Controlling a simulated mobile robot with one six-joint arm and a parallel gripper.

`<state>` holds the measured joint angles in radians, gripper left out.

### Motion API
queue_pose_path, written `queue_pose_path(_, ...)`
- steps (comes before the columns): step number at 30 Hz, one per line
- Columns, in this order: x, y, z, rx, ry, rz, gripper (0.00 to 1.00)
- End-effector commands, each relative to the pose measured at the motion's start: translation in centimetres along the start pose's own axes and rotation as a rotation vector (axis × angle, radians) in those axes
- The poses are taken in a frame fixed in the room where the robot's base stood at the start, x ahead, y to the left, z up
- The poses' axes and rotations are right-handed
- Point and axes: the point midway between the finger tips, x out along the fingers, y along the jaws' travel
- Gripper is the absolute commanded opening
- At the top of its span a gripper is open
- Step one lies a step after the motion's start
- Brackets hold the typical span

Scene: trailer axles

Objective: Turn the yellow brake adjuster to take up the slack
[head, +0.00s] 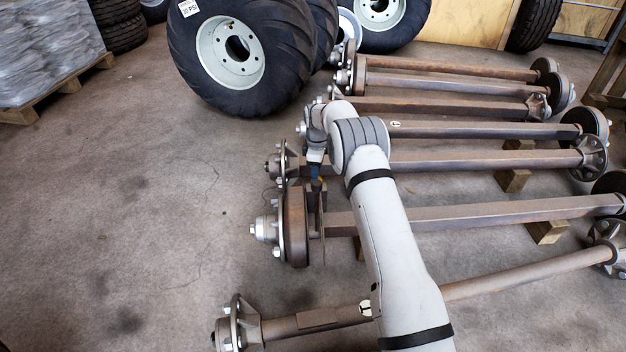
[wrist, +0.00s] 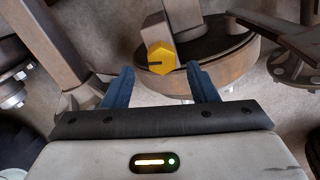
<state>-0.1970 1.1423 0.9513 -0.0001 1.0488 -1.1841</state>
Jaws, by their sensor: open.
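The yellow brake adjuster (wrist: 160,58) is a hexagonal head with a dark line on its face. It sits at the end of a rusty lever arm (wrist: 156,28), in front of a round brown brake drum (wrist: 222,60). My gripper (wrist: 160,70) is open, with one blue finger on each side of the adjuster. A gap shows between the adjuster and each finger; I cannot tell the exact depth. In the head view my gripper (head: 316,186) is small beside the rusty drum (head: 295,228) of one axle, and the adjuster cannot be made out there.
Several rusty axles lie in a row, such as the nearest one (head: 530,273), propped on wooden blocks (head: 547,231). Large tyres (head: 240,55) stand behind. A wrapped pallet (head: 50,50) is at far left. The concrete floor at left is clear.

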Motion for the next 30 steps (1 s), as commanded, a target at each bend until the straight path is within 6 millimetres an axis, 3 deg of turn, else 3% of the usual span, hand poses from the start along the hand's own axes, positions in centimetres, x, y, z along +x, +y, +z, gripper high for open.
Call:
queue_pose_path(1, 1.3, 0.0, 0.0, 0.001, 0.0, -0.001, 0.53)
queue_pose_path(6, 3.2, 0.0, 0.1, 0.001, 0.0, 0.001, 0.53)
queue_pose_path(14, 3.3, 0.1, 0.1, 0.002, 0.001, 0.001, 0.53)
queue_pose_path(30, 3.2, 0.2, 0.1, 0.003, 0.001, 0.005, 0.1)
